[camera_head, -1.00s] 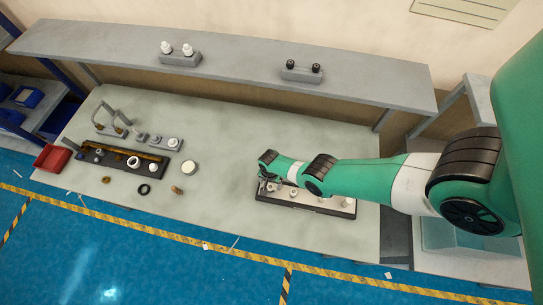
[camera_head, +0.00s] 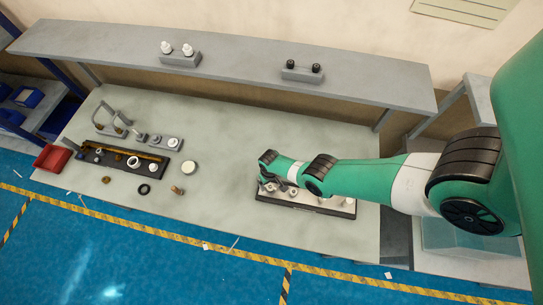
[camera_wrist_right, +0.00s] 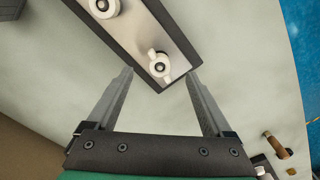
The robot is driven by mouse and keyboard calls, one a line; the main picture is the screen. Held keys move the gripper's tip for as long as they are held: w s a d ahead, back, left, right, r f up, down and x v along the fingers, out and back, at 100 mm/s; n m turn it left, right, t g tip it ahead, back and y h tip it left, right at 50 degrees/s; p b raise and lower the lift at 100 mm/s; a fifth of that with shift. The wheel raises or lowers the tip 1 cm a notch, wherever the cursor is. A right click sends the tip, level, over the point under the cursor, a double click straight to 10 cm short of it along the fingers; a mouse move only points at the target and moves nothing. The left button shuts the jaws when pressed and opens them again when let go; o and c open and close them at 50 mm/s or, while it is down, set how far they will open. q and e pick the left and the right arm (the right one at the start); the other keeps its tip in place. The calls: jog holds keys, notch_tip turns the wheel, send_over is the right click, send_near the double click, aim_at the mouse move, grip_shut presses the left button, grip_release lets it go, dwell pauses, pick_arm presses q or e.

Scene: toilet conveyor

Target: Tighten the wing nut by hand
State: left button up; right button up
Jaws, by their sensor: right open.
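A white wing nut (camera_wrist_right: 160,64) with two wings sits on a dark stud near the end of a pale metal plate (camera_wrist_right: 178,45) on a black base. My right gripper (camera_wrist_right: 159,75) is open, with one finger on each side of that plate end. The fingers appear apart from the nut, and how high they are above it is hard to tell. In the head view my right gripper (camera_head: 272,184) is over the left end of the black base (camera_head: 310,208) and partly hides the fittings there. My left gripper is not in view.
Another white round fitting (camera_wrist_right: 103,6) sits farther along the plate. At left on the table are a dark tray (camera_head: 120,160) of parts, a white disc (camera_head: 189,167), a black ring (camera_head: 144,189) and a red bin (camera_head: 52,157).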

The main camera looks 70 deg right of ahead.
aim_at(270, 187)
jog(key=n, duration=0.7)
jog(key=shift+f, duration=0.1)
jog(key=shift+f+b, duration=1.7)
jog(key=shift+b, duration=0.1)
grip_shut()
jog(key=m, duration=0.4)
jog(key=shift+m, duration=0.3)
